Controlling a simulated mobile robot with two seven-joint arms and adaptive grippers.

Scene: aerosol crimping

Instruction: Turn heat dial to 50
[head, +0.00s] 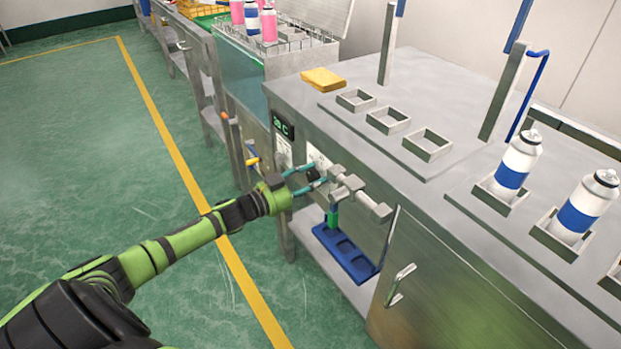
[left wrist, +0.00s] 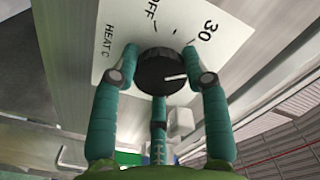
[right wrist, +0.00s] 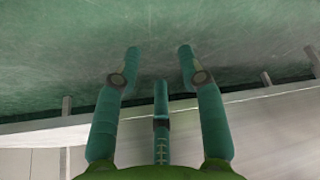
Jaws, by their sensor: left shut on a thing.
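The black heat dial (left wrist: 162,72) sits on a white label plate (left wrist: 120,28) marked HEAT C, OFF and 30. Its white pointer line points right in the left wrist view, past the 30 mark; the number there is hidden by a finger. My left gripper (head: 309,177) is shut on the dial, its fingers on either side of it (left wrist: 162,78). The dial also shows as a small dark spot in the head view (head: 313,174). My right gripper (right wrist: 158,62) is open and empty, its fingers apart; it is outside the head view.
A small green-digit display (head: 283,127) is on the cabinet front, its number hard to read. Grey handles (head: 360,193) stick out right of the dial. A blue tray (head: 343,252) lies below. Cans (head: 518,160) and a yellow sponge (head: 323,80) stand on top.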

